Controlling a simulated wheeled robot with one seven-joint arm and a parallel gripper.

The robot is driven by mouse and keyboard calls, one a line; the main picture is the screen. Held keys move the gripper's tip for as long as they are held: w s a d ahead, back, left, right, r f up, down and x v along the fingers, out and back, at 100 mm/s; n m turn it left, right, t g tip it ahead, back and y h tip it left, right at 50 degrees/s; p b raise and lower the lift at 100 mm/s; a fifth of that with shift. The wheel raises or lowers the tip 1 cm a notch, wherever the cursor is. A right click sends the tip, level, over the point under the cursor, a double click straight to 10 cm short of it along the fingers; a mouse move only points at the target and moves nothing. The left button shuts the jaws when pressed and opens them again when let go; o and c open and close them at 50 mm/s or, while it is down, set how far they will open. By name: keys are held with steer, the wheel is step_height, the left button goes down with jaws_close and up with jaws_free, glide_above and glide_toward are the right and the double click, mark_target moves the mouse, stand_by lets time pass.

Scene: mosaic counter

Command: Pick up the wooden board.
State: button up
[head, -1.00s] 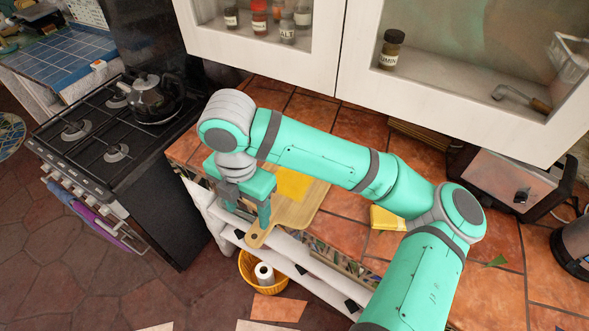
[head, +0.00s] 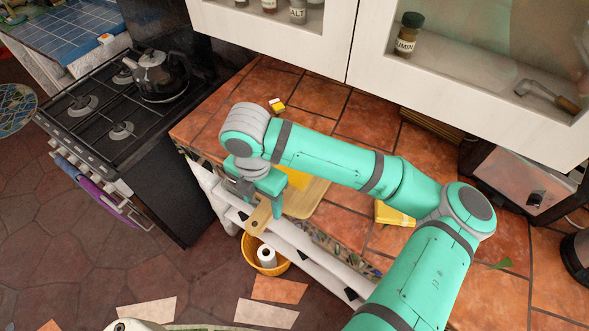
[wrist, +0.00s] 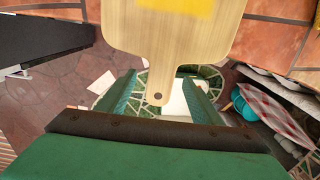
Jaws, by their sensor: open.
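The wooden board (head: 306,201) lies flat on the tiled counter, its handle sticking out past the front edge. My arm covers much of it in the head view. In the wrist view the board (wrist: 205,45) fills the upper middle, with its handle, which has a hole, pointing down between my fingers. My gripper (head: 258,204) is over the handle at the counter edge. In the wrist view my gripper (wrist: 160,92) is open, one finger on each side of the handle with gaps. A yellow flat item (wrist: 178,8) lies on the board.
A yellow packet (head: 393,214) lies right of the board, and a small yellow-white item (head: 277,104) lies behind. The stove with a kettle (head: 162,75) is left. Cabinets (head: 270,30) hang above the counter. A basket (head: 268,252) with a paper roll stands below the edge.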

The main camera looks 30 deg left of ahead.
mark_target(266, 210)
steer(key=f, duration=0.2)
steer(key=shift+w+d+f, duration=0.1)
steer(key=shift+d+f, duration=0.1)
steer(key=shift+f, duration=0.2)
steer(key=shift+w+f, duration=0.1)
